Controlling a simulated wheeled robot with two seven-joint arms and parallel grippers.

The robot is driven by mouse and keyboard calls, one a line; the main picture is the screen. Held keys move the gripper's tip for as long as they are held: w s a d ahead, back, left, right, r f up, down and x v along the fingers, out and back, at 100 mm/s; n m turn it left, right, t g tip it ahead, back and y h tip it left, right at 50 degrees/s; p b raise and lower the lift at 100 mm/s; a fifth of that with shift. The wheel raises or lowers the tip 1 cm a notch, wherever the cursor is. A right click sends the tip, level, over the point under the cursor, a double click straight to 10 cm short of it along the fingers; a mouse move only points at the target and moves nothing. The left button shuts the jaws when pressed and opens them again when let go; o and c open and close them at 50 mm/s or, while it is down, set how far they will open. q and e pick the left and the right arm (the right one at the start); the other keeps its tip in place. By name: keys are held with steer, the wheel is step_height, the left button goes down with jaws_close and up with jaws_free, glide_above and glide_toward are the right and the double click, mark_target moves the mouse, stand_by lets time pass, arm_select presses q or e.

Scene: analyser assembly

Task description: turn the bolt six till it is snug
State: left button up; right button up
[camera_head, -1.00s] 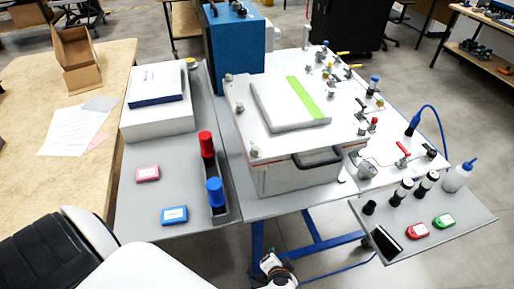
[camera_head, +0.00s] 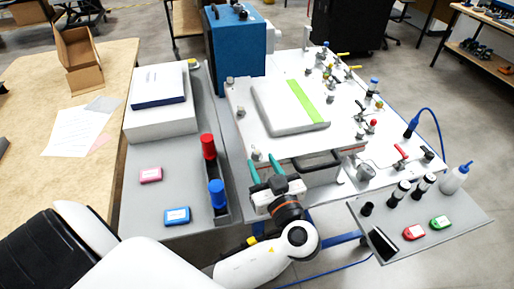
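My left gripper (camera_head: 264,163) has teal fingers and is at the front left corner of the white cover plate (camera_head: 246,136) on the analyser. Its fingers are spread apart. A small silvery bolt head (camera_head: 256,154) at that corner shows between or just behind the fingertips; I cannot tell whether they touch it. Other bolt heads show along the left edge, at the far left corner (camera_head: 230,80) and midway (camera_head: 241,114). No numbers are readable, so I cannot tell which is bolt six. My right gripper is not in view.
A grey pad with a green strip (camera_head: 304,101) lies on the plate. A black handle (camera_head: 318,160) is on the front. A red-capped bottle (camera_head: 208,146) and a blue-capped bottle (camera_head: 216,192) stand in a dark rack left of my gripper. A grey side tray (camera_head: 450,225) is at right.

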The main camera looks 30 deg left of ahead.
mark_target(258, 157)
arm_select(q)
steer(key=shift+p+x, duration=0.5)
steer(key=shift+x, duration=1.75)
steer(key=shift+c, duration=0.2)
jaws_close()
